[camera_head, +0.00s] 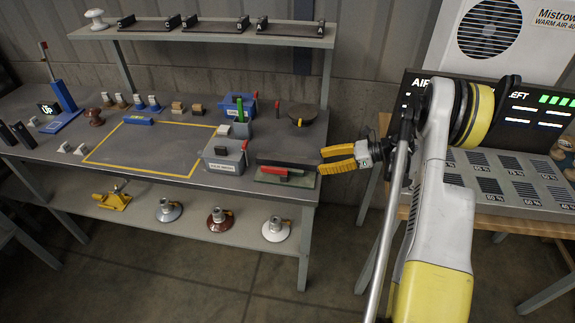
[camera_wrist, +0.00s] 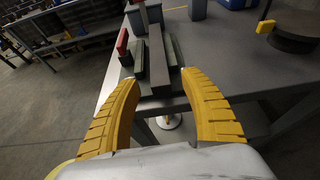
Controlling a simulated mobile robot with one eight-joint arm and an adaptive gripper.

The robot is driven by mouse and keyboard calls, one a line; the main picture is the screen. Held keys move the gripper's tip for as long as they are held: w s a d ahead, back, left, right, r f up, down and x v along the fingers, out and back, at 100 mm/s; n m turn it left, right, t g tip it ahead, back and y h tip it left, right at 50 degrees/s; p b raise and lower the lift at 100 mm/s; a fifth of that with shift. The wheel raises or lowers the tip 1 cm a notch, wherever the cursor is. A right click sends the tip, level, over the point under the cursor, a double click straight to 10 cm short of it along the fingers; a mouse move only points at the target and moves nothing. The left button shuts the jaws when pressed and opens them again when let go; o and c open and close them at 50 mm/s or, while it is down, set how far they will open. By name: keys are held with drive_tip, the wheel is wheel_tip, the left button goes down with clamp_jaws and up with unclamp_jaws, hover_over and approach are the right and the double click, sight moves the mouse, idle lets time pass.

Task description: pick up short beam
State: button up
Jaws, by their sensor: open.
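My gripper (camera_head: 323,160) is open and empty, its two yellow fingers pointing left at the right edge of the workbench. In the wrist view the fingertips (camera_wrist: 160,78) are spread, with the end of a long grey bar (camera_wrist: 157,55) ahead between them. The dark bar (camera_head: 288,160) lies on a green plate (camera_head: 300,181) at the bench's front right corner. A small red piece (camera_head: 275,171) lies at its front; in the wrist view a red block (camera_wrist: 122,42) and a dark green block (camera_wrist: 138,58) stand beside the bar. I cannot tell which piece is the short beam.
Grey bins (camera_head: 222,163) and a blue bin (camera_head: 238,106) stand left of and behind the plate. A round dark stand (camera_head: 302,116) is behind it. A raised shelf (camera_head: 205,36) carries several black bars. A control panel (camera_head: 505,185) stands right.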

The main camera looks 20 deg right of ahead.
sight(315, 163)
drive_tip(key=b+x, duration=0.2)
drive_tip(key=x, duration=0.2)
drive_tip(key=shift+w+a+f, duration=0.1)
drive_tip(key=shift+a+f, duration=0.1)
drive_tip(key=shift+a, duration=0.1)
drive_tip(key=shift+r, duration=0.1)
clamp_jaws()
